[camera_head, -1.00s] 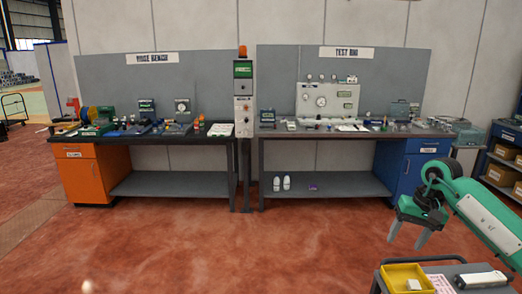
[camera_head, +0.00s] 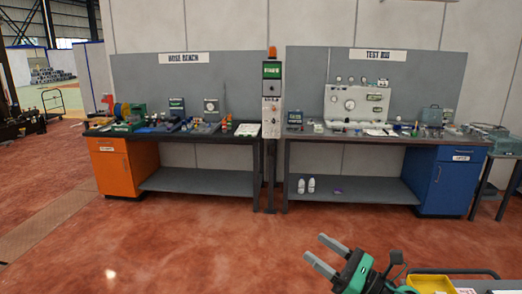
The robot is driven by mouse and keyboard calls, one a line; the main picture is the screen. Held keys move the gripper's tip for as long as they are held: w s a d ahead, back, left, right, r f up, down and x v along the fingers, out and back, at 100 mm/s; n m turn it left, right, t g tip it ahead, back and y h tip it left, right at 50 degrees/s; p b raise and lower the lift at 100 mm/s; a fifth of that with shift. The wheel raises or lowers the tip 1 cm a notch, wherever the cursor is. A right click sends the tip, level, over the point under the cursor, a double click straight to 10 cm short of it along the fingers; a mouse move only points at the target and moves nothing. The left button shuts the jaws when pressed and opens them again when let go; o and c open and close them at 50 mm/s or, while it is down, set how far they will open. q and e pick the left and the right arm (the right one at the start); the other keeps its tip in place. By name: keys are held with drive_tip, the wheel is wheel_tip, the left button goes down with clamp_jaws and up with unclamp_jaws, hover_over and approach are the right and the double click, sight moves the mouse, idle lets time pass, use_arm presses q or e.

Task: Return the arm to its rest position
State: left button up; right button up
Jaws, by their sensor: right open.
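My right gripper (camera_head: 322,256) shows at the bottom of the head view, right of the middle. It is green and black with two grey fingers pointing up and left. The fingers are apart and nothing is between them. It is over the red floor, left of the cart (camera_head: 480,274) at the bottom right. Most of my right arm is hidden below the picture's edge. My left gripper is not in view.
The bench with an orange cabinet (camera_head: 123,168) stands at the left, and the test rig bench with a blue cabinet (camera_head: 446,185) at the right. A post (camera_head: 271,130) stands between them. A yellow tray (camera_head: 446,284) sits on the cart. The red floor (camera_head: 190,245) ahead is clear.

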drive_tip(key=s+d+f+m+t+h, duration=0.15)
drive_tip(key=d+f+m+h, duration=0.35)
drive_tip(key=m, duration=0.6)
drive_tip(key=s+d+f+m+t+h, duration=0.1)
drive_tip(key=s+d+f+m+h, duration=0.15)
drive_tip(key=f+m+h, duration=0.6)
drive_tip(key=s+d+f+m+t+h, duration=0.1)
drive_tip(key=s+d+f+m+h, duration=0.3)
drive_tip(key=m, duration=1)
drive_tip(key=s+a+f+m+g, duration=0.1)
drive_tip(key=s+f+m+g, duration=0.5)
drive_tip(key=s, duration=0.6)
drive_tip(key=s+a+f+m+g, duration=0.1)
drive_tip(key=s+f+m+g, duration=0.5)
drive_tip(key=s, duration=0.5)
wheel_tip(320, 180, down, 34)
drive_tip(key=g+b, duration=0.2)
drive_tip(key=b, duration=0.2)
drive_tip(key=s+d+f+b, duration=0.1)
drive_tip(key=s+f, duration=0.9)
drive_tip(key=f, duration=0.2)
drive_tip(key=s+d+f+n+g+b, duration=0.1)
drive_tip(key=s+d+f+b, duration=0.1)
drive_tip(key=s+f, duration=0.7)
wheel_tip(320, 180, down, 3)
drive_tip(key=shift+s+r+b, duration=0.1)
drive_tip(key=shift+s+b, duration=0.2)
drive_tip(key=shift+s, duration=0.05)
